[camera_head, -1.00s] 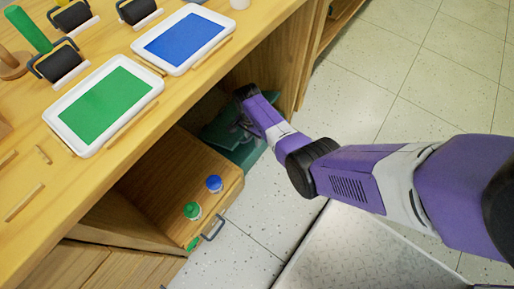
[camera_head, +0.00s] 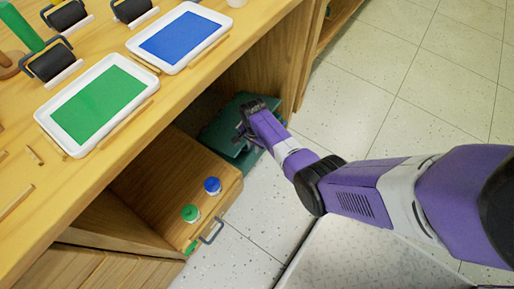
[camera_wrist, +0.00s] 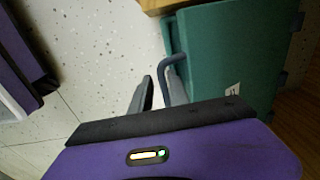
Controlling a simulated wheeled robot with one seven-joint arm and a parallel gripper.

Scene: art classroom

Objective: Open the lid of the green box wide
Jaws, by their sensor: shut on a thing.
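The green box (camera_head: 250,158) sits on the floor in the open bay under the wooden bench, partly hidden by my arm. Its dark green lid (camera_head: 228,118) appears tilted up toward the back of the bay; how far is hard to tell. My gripper (camera_head: 242,135) is at the lid's front side. In the wrist view the lid (camera_wrist: 235,55) fills the upper right, with a grey bent handle (camera_wrist: 172,58) on its near edge. My gripper's fingers (camera_wrist: 162,88) are shut on this handle.
The bench top (camera_head: 110,170) overhangs the bay. A wooden side panel (camera_head: 268,65) bounds it behind. Tiled floor (camera_head: 390,90) is free at right.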

